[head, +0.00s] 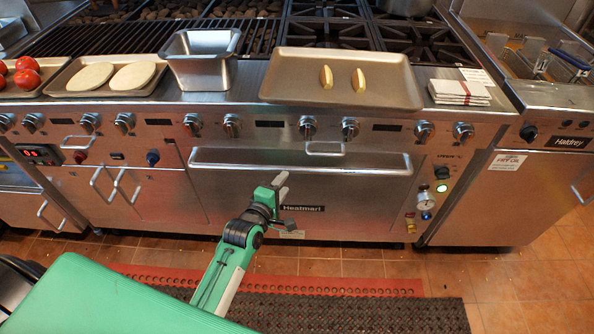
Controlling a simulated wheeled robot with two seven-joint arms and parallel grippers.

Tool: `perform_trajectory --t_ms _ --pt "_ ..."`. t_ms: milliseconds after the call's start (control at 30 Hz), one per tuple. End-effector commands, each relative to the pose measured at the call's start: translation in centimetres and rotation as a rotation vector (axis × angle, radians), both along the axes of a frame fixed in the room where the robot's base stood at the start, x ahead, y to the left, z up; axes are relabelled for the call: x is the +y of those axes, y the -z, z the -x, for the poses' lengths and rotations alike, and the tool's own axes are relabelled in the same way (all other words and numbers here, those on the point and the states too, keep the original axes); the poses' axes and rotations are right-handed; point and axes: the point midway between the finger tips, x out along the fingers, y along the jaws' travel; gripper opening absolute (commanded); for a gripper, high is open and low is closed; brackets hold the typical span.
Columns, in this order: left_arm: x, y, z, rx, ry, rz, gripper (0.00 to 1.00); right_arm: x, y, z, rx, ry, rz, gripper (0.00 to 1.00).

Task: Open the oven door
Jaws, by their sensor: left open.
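The oven door (345,195) is a wide steel panel in the middle of the range front, with a "Heatmari" label. It is closed. Its long horizontal bar handle (345,168) runs along the top of the door. My left gripper (281,183) is in front of the door, with its fingertips just below the handle in the picture, left of the handle's middle. It is open and holds nothing. Whether it touches the handle cannot be told. My right gripper is not in view.
Above the door is a row of knobs (308,126). The counter holds a tray (395,88) with two pale pieces, a steel pan (201,45) and a tray of flatbreads (62,82). A fryer (555,110) stands right. A dark mat (350,312) lies on the floor.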

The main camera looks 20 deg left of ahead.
Motion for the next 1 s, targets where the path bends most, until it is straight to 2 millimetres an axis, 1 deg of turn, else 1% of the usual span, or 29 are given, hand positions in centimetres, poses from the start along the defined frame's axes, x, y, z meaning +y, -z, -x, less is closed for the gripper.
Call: perform_trajectory --t_ms 33,200,300,433,633,900,933,1000 --pt "-0.1 0.2 -1.0 -0.001 0.000 -0.002 0.41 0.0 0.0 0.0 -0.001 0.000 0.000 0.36" --pt "-0.5 0.8 -4.1 -0.001 0.001 -0.002 0.41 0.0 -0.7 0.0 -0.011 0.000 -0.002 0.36" --pt "-0.7 1.1 -5.6 0.000 0.001 -0.002 0.41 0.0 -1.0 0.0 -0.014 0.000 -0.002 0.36" --pt "-0.9 1.4 -7.1 0.000 0.000 -0.002 0.41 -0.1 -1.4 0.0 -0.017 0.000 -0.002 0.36" --pt "-1.0 1.5 -8.2 0.000 0.000 -0.002 0.41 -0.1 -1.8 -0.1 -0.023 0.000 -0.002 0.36" --pt "-1.0 1.6 -8.3 0.000 0.000 -0.002 0.41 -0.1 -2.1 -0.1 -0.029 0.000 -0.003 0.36" --pt "-1.0 1.6 -8.3 0.001 0.000 -0.002 0.40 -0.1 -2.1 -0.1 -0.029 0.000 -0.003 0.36" --pt "-1.0 1.6 -8.3 0.001 0.000 -0.002 0.26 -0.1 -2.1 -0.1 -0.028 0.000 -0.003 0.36"
